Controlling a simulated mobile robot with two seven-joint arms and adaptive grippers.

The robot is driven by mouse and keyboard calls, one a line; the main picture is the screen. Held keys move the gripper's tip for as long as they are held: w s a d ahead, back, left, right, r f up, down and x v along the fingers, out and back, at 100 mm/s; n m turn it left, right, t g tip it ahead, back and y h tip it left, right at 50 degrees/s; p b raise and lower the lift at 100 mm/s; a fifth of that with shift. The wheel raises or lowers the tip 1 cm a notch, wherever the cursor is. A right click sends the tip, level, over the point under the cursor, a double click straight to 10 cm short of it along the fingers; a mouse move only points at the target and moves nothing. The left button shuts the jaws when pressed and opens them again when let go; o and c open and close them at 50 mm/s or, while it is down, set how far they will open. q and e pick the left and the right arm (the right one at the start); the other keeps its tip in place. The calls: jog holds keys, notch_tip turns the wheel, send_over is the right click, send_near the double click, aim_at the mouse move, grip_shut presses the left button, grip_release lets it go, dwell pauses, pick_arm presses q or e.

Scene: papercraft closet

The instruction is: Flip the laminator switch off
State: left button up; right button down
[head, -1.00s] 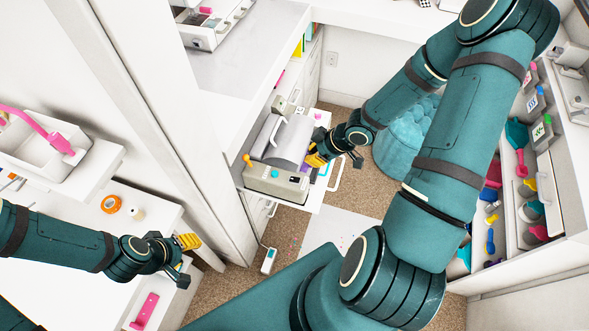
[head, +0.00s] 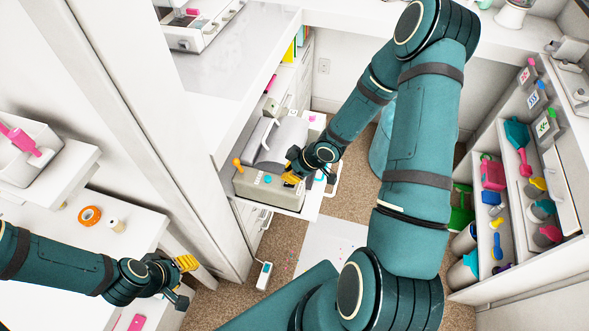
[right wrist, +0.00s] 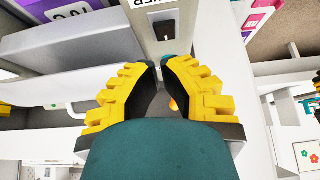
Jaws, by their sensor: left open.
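The laminator (head: 262,187), a beige and grey machine with an orange knob and a blue button on its front, stands on a low white shelf on the head view's far side. In the right wrist view its panel (right wrist: 178,48) carries a black rocker switch (right wrist: 163,23) in a dark frame beside a printed label. My right gripper (head: 294,180) is at the laminator's right front end. In the right wrist view its yellow-backed fingers (right wrist: 160,65) converge to a narrow gap just below the switch, holding nothing visible. Contact is unclear. My left gripper (head: 184,282) is open and empty at the lower left.
A white table at left holds orange tape (head: 89,215) and a small bottle (head: 116,226). A tall white panel (head: 205,220) stands between it and the laminator. Tool bins (head: 500,215) line the right side. A teal pouf (head: 380,150) is partly behind my right arm.

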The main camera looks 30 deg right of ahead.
aim_at(289, 185)
jog(key=shift+s+d+f, duration=0.1)
jog(key=shift+s+f, duration=0.05)
jog(key=shift+f, duration=0.4)
jog(key=shift+s+d+f, duration=0.1)
jog(key=shift+f, duration=0.4)
jog(key=shift+s+d+f+t+y, duration=0.25)
jog(key=shift+f+t+y, duration=0.15)
jog(key=shift+f+t, duration=0.2)
jog(key=shift+r, duration=0.1)
jog(key=shift+w, duration=0.1)
jog(key=shift+w+a, duration=0.1)
jog(key=shift+a, duration=0.05)
jog(key=shift+w+a+r+b, duration=0.2)
jog(key=shift+w+a+b, duration=0.1)
jog(key=shift+w+a, duration=0.15)
